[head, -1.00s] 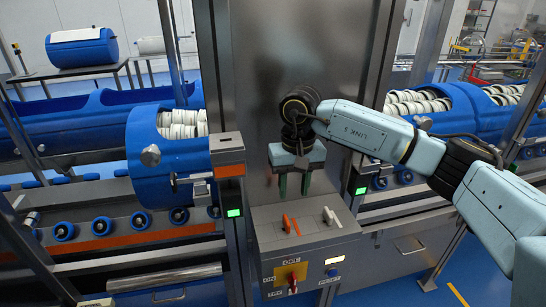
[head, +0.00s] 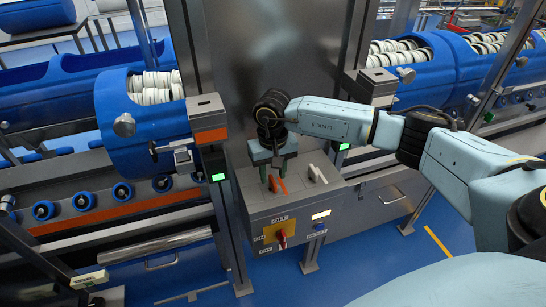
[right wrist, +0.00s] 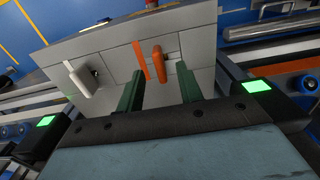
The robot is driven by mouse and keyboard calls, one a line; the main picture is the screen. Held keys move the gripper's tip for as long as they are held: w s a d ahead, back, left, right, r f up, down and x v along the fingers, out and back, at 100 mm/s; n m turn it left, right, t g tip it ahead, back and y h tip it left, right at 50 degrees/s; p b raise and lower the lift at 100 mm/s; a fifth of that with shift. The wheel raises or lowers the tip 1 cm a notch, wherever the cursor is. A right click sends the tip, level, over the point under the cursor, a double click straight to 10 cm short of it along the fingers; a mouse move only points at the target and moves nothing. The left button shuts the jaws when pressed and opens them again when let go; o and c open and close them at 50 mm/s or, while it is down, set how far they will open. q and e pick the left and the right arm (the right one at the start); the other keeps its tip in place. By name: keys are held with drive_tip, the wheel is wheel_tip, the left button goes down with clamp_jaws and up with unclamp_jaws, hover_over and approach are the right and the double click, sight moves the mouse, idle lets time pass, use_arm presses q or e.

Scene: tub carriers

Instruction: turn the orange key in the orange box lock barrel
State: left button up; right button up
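The orange key (head: 282,185) stands on the sloping top of the grey control box (head: 256,207), beside an orange stripe. In the right wrist view the upright orange key (right wrist: 160,62) is just beyond my fingertips, between their lines. The orange stripe (right wrist: 141,60) is left of it there. My right gripper (head: 274,178) is open above the box top, its green fingers pointing down at the key. The fingers (right wrist: 160,88) are apart with nothing between them. In the head view the fingers partly hide the key's surroundings. I cannot make out my left gripper.
The box front carries a red-and-yellow switch (head: 281,237). A post with a green lamp (head: 218,177) stands close on the left, and a steel panel (head: 280,60) behind.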

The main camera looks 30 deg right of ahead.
drive_tip(key=shift+f, duration=0.6)
clamp_jaws()
use_arm(q)
drive_tip(key=shift+s+f, duration=0.1)
drive_tip(key=shift+s, duration=0.5)
use_arm(e)
drive_tip(key=shift+m, duration=2.9)
drive_tip(key=m, duration=0.3)
